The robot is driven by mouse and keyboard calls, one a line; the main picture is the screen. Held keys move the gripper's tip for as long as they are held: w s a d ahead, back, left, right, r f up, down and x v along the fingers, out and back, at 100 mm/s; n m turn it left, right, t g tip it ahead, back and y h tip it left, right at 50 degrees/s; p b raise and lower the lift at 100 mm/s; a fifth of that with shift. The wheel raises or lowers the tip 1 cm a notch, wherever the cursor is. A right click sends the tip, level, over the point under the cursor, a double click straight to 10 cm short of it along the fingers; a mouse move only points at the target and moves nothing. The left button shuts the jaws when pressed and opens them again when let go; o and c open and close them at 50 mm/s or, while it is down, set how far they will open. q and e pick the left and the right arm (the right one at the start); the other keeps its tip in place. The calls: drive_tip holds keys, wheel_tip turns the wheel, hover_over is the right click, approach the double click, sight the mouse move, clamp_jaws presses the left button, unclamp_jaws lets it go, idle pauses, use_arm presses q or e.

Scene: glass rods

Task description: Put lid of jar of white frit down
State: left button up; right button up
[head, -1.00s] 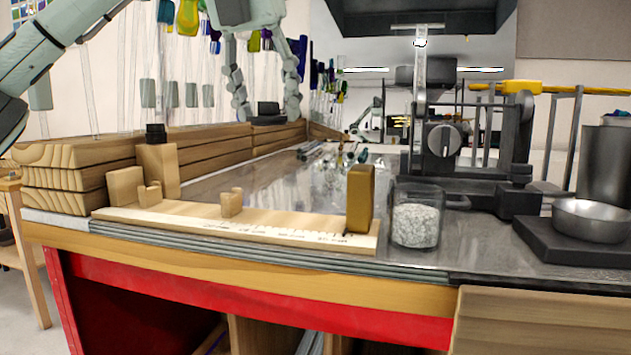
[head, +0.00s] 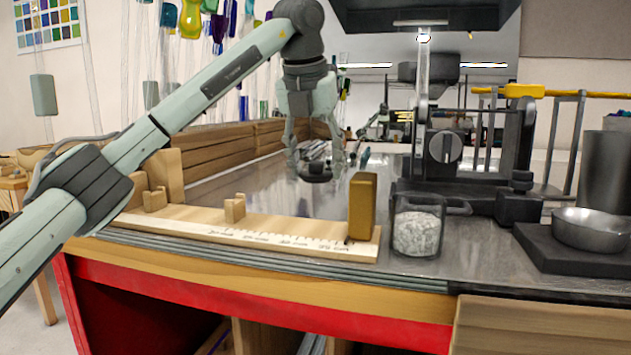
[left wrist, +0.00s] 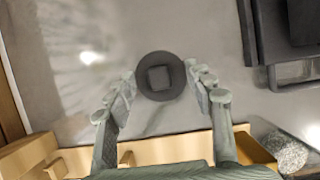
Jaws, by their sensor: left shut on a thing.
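My left gripper (head: 316,163) points down over the grey metal worktop, its fingers on both sides of a round dark lid (head: 315,174). In the left wrist view the lid (left wrist: 160,88) shows as a dark disc with a square knob, between the fingertips, and the gripper is shut on it. The lid is very low over the worktop; I cannot tell whether it touches. The glass jar of white frit (head: 418,228) stands open, to the right and nearer the front edge. My right gripper is not in view.
A wooden ruler board (head: 285,238) with an upright brass-coloured block (head: 362,206) lies along the front edge. A black burner stand (head: 445,150) and a metal bowl (head: 590,230) are at right. Stacked wooden boards (head: 225,150) line the left. Worktop around the lid looks clear.

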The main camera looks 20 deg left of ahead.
sight(314, 175)
use_arm(q)
wheel_tip(314, 175, down, 4)
drive_tip(key=shift+r, duration=0.1)
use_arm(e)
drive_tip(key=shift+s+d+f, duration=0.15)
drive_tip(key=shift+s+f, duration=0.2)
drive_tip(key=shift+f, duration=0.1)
use_arm(q)
drive_tip(key=o, duration=0.6)
drive_tip(key=shift+c, duration=0.2)
drive_tip(key=o, duration=0.3)
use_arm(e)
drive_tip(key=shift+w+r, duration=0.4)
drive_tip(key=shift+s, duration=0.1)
